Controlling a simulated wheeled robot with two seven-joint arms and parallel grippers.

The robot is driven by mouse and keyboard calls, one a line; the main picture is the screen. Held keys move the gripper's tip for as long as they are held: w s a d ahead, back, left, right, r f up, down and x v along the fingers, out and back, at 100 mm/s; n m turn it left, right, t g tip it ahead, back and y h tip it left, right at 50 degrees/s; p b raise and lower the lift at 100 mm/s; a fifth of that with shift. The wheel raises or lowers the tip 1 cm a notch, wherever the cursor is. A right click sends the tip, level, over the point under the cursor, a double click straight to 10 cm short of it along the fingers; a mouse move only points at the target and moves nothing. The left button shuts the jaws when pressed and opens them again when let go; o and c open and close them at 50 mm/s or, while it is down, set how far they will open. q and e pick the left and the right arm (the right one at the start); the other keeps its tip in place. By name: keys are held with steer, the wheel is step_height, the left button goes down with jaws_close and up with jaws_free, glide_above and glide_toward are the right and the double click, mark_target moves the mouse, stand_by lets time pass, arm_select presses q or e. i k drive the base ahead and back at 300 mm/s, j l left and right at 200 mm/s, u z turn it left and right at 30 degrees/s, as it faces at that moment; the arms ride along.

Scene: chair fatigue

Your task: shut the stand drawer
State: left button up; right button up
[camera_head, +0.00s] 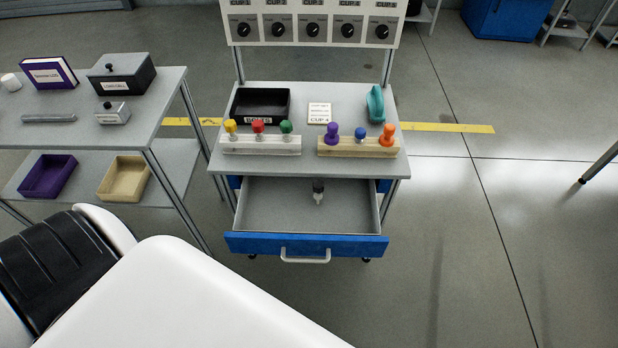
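The stand (235,165) is in the middle of the head view, with a grey top and a back panel. Its drawer (260,243) is pulled out toward me, with a blue front and a white handle (305,258). A small dark and white item (318,191) lies inside the drawer toward the back. Neither of my grippers is in view, and nothing in view touches the handle.
The stand top holds a black tray (261,104), a white rack (260,146) and a wooden rack (357,148) with coloured knobs, and a teal item (375,104). A grey table (60,128) stands at left. Floor (470,260) at right is clear.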

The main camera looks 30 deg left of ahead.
mark_target(281, 215)
steer(key=u, duration=0.95)
